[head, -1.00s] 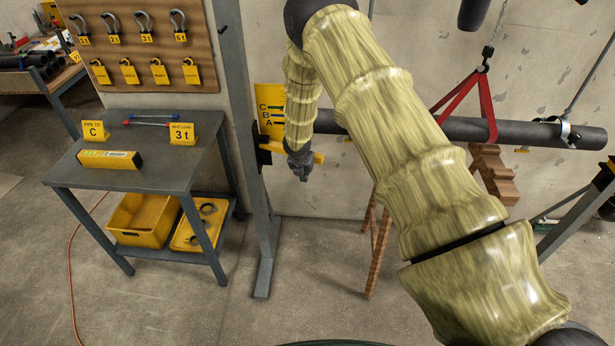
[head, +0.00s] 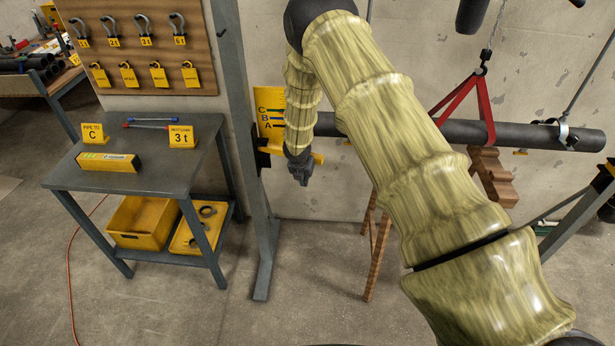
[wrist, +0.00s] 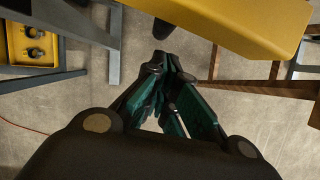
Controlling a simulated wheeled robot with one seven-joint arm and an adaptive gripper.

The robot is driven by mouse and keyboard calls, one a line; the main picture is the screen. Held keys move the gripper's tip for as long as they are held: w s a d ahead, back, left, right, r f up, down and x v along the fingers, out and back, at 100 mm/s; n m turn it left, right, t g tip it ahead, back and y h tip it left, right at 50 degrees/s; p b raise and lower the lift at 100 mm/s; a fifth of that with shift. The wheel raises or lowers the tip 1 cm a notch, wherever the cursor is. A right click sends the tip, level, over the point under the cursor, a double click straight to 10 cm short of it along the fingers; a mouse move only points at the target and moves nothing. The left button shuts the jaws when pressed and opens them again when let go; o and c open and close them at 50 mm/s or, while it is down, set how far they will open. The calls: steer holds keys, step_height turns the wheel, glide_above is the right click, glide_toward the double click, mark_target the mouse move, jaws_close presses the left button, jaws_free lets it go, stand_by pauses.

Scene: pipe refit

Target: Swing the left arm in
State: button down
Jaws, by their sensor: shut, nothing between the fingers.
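The yellow left arm (head: 318,157) sticks out from the grey upright post (head: 235,110), below a yellow plate (head: 270,112) lettered C, B, A. My gripper (head: 301,178) hangs just in front of this arm and hides part of it. In the wrist view the yellow arm (wrist: 235,22) crosses the top right, above and beyond my fingertips (wrist: 165,62). My fingers are shut and empty. I cannot tell from these views whether they touch the arm.
A dark pipe (head: 510,133) hangs in a red sling (head: 487,105) at the right. A wooden trestle (head: 375,250) stands below it. A grey table (head: 150,175) with yellow signs stands at the left. The floor (head: 310,290) below my gripper is clear.

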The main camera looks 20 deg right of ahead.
steer(key=s+a+f+b+v, duration=0.1)
steer(key=s+b+v, duration=0.15)
steer(key=v, duration=0.85)
steer(key=s+a+f+m+t+y+b, duration=0.25)
steer(key=f+t+y+b, duration=0.35)
steer(key=f+b, duration=0.65)
steer(key=s+d+r+m+t+y+b, duration=0.15)
steer(key=s+d+m+t+b, duration=0.3)
steer(key=d+t+b, duration=0.5)
steer(key=w+a+g, duration=0.1)
steer(key=w+a, duration=0.1)
steer(key=w, duration=1.1)
steer(key=shift+w+a+r+m, duration=0.25)
steer(key=shift+a+m, duration=0.05)
steer(key=shift+a, duration=0.1)
